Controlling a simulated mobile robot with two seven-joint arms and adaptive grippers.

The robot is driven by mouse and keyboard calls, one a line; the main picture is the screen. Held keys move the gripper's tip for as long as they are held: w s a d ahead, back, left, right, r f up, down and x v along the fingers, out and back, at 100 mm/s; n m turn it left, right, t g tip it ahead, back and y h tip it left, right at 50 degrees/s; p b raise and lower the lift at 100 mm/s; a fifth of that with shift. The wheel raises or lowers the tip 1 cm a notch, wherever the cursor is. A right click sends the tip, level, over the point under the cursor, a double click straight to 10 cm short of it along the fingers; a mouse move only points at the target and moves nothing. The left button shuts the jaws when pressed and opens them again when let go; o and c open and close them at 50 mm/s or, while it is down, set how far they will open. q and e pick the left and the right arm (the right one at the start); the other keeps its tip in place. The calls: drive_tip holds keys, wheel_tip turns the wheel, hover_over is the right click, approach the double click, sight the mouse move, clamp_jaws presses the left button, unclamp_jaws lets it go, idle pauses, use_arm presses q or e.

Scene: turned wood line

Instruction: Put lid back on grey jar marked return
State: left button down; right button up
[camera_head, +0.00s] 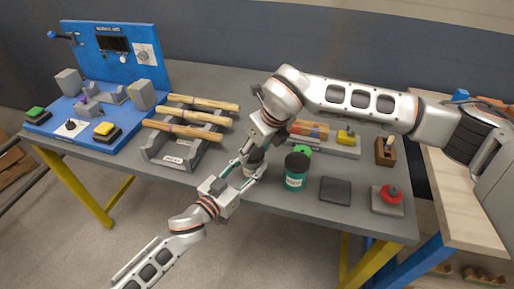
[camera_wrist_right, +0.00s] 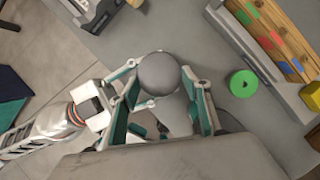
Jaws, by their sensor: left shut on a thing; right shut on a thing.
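The grey jar (camera_head: 253,166) stands near the front edge of the grey bench, partly hidden by both grippers. My left gripper (camera_head: 250,175) is shut on the jar body from the front. My right gripper (camera_head: 255,151) comes from above and is shut on the lid. In the right wrist view the round dark grey lid (camera_wrist_right: 160,73) lies between the right fingers, with the lighter grey jar (camera_wrist_right: 178,115) close beside it. I cannot tell whether the lid touches the jar's rim. The label is not readable here.
A dark square pad (camera_head: 335,190) and a red-knobbed block (camera_head: 388,199) are farther right. A rack (camera_head: 170,158) with wooden handles stands left.

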drive_tip(key=m, duration=0.1)
drive_tip(key=m+h, duration=0.1)
drive_tip(key=m, duration=0.3)
drive_tip(key=shift+s+a+t+h, duration=0.15)
drive_tip(key=shift+a+t+h, duration=0.25)
drive_tip(key=m+h, duration=0.1)
drive_tip(key=m, duration=0.2)
drive_tip(key=a+m+h, duration=0.1)
drive_tip(key=m, duration=0.2)
drive_tip(key=m+h, duration=0.1)
drive_tip(key=m, duration=0.1)
drive_tip(key=m+g, duration=0.1)
drive_tip(key=m, duration=0.1)
drive_tip(key=m+h, duration=0.1)
drive_tip(key=m, duration=0.2)
drive_tip(key=shift+w+a+g+h, duration=0.3)
drive_tip(key=shift+w, duration=0.05)
drive_tip(key=m, duration=0.1)
drive_tip(key=m+g, duration=0.1)
drive_tip(key=m, duration=0.3)
drive_tip(key=shift+w+g+h, duration=0.3)
drive_tip(key=shift+g+h, duration=0.1)
drive_tip(key=o, duration=0.7)
drive_tip(key=shift+c, duration=0.2)
drive_tip(key=shift+a, duration=0.1)
